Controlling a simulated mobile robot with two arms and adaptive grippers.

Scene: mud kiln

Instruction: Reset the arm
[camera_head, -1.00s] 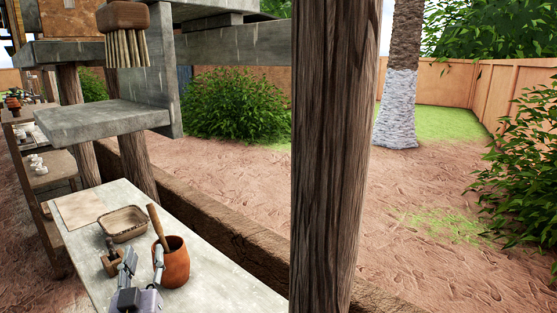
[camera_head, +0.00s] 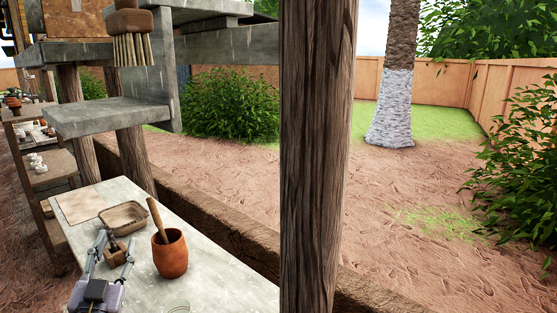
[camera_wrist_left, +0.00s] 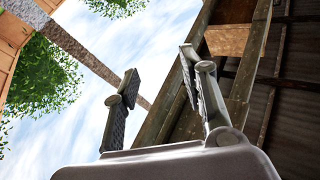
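My left gripper (camera_head: 116,243) is low at the left of the head view, over the grey stone table (camera_head: 215,283). Its two fingers are spread apart with nothing between them. In the left wrist view the fingers (camera_wrist_left: 158,78) also stand apart and empty, with sky and a roof behind them. The fingers overlap a small wooden object (camera_head: 114,255) in the head view; I cannot tell whether they touch it. My right gripper is not in view.
A clay pot (camera_head: 170,258) with a wooden handle (camera_head: 156,215) stands right of the gripper. Behind are a shallow tray (camera_head: 125,214) and a flat tan sheet (camera_head: 80,206). A wooden post (camera_head: 318,160) rises to the right. A brush (camera_head: 132,35) is above a stone shelf (camera_head: 105,118).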

